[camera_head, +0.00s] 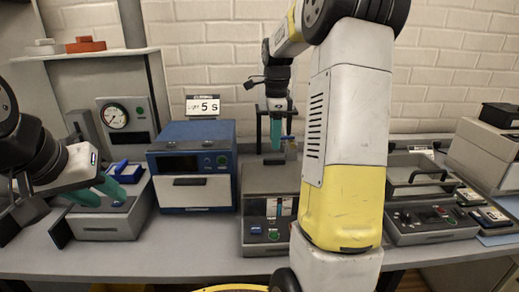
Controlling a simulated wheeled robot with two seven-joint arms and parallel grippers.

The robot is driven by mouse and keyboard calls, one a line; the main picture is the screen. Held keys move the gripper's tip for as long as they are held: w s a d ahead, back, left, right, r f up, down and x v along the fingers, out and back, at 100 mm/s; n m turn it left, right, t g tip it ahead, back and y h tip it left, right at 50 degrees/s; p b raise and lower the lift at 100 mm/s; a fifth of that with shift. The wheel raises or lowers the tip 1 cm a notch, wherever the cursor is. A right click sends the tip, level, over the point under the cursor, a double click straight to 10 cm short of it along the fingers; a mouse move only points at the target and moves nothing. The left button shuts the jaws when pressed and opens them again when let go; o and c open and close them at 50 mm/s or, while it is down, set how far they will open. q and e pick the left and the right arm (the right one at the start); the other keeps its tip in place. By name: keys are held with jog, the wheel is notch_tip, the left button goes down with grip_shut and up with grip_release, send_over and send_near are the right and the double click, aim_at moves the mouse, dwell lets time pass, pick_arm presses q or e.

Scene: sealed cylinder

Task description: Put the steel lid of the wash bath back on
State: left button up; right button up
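A grey unit (418,221) with a front panel stands on the bench right of my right arm. On it is a flat steel plate with a dark bar handle (418,177), which looks like the steel lid; my arm partly covers its left side, and I cannot tell how it is seated. My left gripper (97,192) is open, its teal fingers apart, in front of a grey unit (105,224) at the left. My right gripper (275,134) points down above the middle grey unit (262,180), far left of the lid; its fingers overlap, so their opening is unclear.
A blue box (195,160) with a "5 s" sign (203,105) stands between the left and middle units. A gauge panel (119,117) is behind the left one. A large grey case (485,153) is at the far right. The bench's front strip (150,262) is clear.

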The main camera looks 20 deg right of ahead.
notch_tip(320, 180, up, 7)
jog(key=s+a+r+n+t+y, duration=0.1)
jog(key=s+a+r+n+t, duration=0.2)
jog(key=s+a+n, duration=0.6)
jog(key=s+a+f+n+t, duration=0.1)
jog(key=s+a+f+n, duration=0.1)
jog(key=s+n, duration=0.4)
jog(key=s+a+f+n+t+y, duration=0.1)
jog(key=s+f+n+t, duration=0.1)
jog(key=s+n, duration=0.4)
jog(key=shift+s+a+f+n, duration=0.35)
jog(key=shift+s+f, duration=0.25)
jog(key=shift+s, duration=0.45)
